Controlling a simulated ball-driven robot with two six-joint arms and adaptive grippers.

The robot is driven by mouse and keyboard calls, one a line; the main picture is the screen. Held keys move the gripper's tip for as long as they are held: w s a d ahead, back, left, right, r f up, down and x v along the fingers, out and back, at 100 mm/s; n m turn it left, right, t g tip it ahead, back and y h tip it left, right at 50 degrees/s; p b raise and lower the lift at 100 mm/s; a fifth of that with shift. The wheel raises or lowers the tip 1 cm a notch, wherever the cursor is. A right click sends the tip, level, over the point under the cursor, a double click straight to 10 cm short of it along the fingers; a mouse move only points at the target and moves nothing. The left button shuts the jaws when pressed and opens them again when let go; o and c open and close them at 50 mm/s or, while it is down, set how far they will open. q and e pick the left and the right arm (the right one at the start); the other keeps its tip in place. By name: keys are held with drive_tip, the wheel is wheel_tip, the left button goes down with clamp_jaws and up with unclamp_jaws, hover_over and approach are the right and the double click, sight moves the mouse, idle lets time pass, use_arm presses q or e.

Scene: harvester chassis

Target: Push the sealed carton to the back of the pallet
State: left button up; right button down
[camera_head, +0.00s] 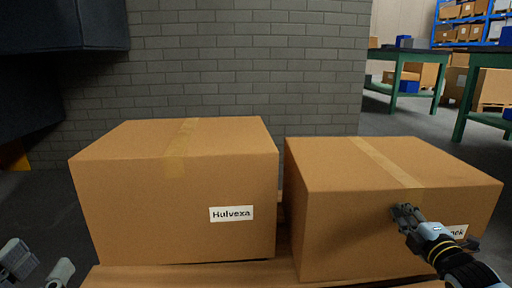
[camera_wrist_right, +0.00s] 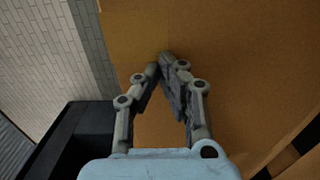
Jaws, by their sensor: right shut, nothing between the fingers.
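Two brown cartons, both with tape along the top, stand side by side on a wooden pallet (camera_head: 215,275). The left carton (camera_head: 135,200) has a label reading "Hulvexa". The right carton (camera_head: 340,225) has a label partly hidden by my right arm. My right gripper (camera_head: 405,212) is shut and empty, its fingertips at the front face of the right carton; I cannot tell if they touch it. In the right wrist view, the fingertips (camera_wrist_right: 163,62) meet in front of a brown carton face (camera_wrist_right: 240,60). My left gripper (camera_head: 38,270) is open and empty, low at the left, partly cut off.
A grey brick wall (camera_head: 250,65) rises behind the cartons. A narrow gap separates the cartons. At the back right are green-legged benches (camera_head: 400,75) and a blue rack (camera_head: 470,25) with boxes. A dark structure (camera_head: 60,30) hangs at the upper left.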

drive_tip(key=shift+w+a+r+b, duration=0.15)
drive_tip(key=shift+w+b, duration=0.45)
drive_tip(key=shift+w, duration=1.05)
drive_tip(key=shift+w+d+r+b, duration=0.1)
drive_tip(key=shift+w+b, duration=0.5)
drive_tip(key=shift+w, duration=4.35)
drive_tip(key=shift+s+f+p, duration=0.1)
drive_tip(key=shift+s+p, duration=1.1)
drive_tip(key=shift+s, duration=2.75)
drive_tip(key=shift+s+f, duration=0.15)
drive_tip(key=shift+s, duration=0.1)
